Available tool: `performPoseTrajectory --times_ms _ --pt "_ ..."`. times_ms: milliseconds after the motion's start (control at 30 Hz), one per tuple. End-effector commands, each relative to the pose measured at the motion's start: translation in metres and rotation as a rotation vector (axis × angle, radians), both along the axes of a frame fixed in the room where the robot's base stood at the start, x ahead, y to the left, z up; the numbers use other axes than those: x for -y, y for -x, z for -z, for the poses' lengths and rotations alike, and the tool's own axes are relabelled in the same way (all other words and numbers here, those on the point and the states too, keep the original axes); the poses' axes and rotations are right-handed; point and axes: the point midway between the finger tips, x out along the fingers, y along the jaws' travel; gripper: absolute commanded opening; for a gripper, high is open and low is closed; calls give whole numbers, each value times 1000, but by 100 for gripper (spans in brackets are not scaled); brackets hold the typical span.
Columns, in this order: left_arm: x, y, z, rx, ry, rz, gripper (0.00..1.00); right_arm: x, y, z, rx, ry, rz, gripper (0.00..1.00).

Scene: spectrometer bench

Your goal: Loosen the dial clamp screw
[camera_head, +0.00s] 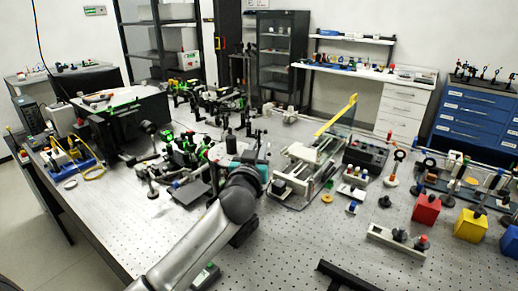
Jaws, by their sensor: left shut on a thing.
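My left arm rises from the bottom of the picture, and its wrist and gripper (261,161) reach the middle of the perforated bench (125,235). The dial clamp screw is too small or too hidden to make out. My right gripper is not in view.
Green-marked optics (188,147) crowd the left side. A red block (426,208) and a yellow block (470,225) stand at right. The front left of the bench is mostly clear.

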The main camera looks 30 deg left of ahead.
Motion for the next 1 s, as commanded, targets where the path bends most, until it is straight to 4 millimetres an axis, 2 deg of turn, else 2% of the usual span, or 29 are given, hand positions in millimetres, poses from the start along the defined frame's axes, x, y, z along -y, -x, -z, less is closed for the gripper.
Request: performPoseTrajectory --times_ms 167,200,467,767,1000 --pt "0 0 -1 2 -1 0 0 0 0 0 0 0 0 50" --pt "0 0 -1 2 -1 0 23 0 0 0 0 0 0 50" --pt "0 0 -1 1 0 1 50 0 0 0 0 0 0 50" --pt "1 2 0 0 1 2 50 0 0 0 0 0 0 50" --pt "9 25 1 0 2 3 50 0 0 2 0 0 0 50"
